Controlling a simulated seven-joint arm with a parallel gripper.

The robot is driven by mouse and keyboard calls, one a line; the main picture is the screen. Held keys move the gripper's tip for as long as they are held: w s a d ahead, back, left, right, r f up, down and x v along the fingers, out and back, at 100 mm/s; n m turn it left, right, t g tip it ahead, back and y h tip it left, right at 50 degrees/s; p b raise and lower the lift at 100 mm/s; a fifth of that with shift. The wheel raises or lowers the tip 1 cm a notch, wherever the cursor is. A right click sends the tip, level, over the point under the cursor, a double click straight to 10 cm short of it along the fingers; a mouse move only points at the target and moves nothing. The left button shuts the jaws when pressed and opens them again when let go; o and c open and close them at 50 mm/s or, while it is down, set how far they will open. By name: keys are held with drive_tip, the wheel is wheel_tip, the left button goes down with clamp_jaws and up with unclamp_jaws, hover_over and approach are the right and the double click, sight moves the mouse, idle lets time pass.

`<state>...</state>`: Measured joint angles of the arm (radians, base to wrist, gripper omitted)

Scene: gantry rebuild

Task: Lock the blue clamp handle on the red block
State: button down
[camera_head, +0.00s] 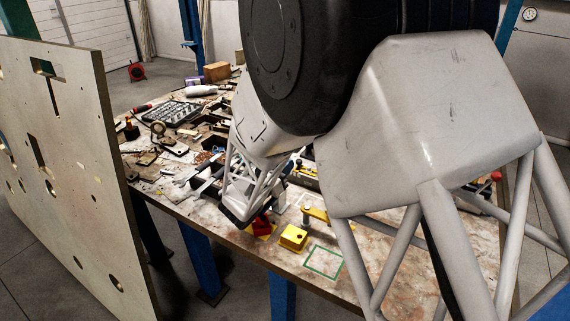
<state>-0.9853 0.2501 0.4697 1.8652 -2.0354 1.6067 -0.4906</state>
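A small red block (260,225) shows in the head view near the table's front edge. It sits on or against a yellow piece (264,236), and my arm's end partly covers it. No blue clamp handle can be made out; the area around the block is small and mostly hidden behind my arm. The end of my arm with my gripper (240,212) is low over the table, just left of the red block. Its fingers cannot be made out, nor whether it touches the block.
A yellow block (293,237) and a green outlined square (324,262) lie to the right on the worn table (225,228). Tools and a grey tray of small parts (172,113) crowd the back left. A large upright panel (70,150) with cut-outs stands at the left.

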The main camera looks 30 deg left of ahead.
drive_tip(key=c, duration=1)
unclamp_jaws()
drive_tip(key=shift+s, duration=0.15)
drive_tip(key=shift+v, duration=3.8)
